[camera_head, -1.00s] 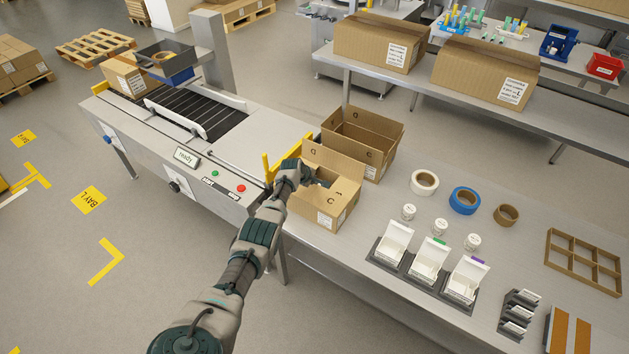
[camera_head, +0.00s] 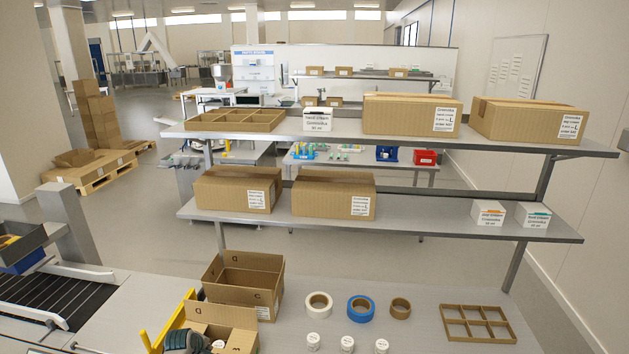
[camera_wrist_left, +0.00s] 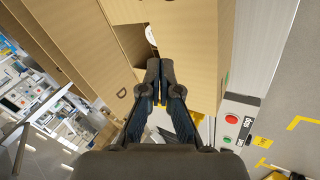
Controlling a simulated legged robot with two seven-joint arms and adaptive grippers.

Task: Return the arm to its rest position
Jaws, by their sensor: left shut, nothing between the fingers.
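My left arm (camera_head: 186,341) shows only as a small dark piece at the bottom edge of the head view, at the front open carton (camera_head: 232,336). The rest of the arm is outside that view. In the left wrist view my left gripper (camera_wrist_left: 160,72) is shut and empty, its two fingertips together. Cardboard carton walls (camera_wrist_left: 190,40) lie beyond and around the fingertips; I cannot tell whether they touch. A small white round item (camera_head: 218,344) shows in the front carton. My right gripper is not in view.
A second open carton (camera_head: 245,282) stands just behind. A yellow guide (camera_head: 180,318) and the conveyor (camera_head: 45,305) are to the left. Tape rolls (camera_head: 361,308), white jars (camera_head: 347,343) and a cardboard divider (camera_head: 478,323) lie to the right. Shelves with boxes (camera_head: 333,194) rise behind.

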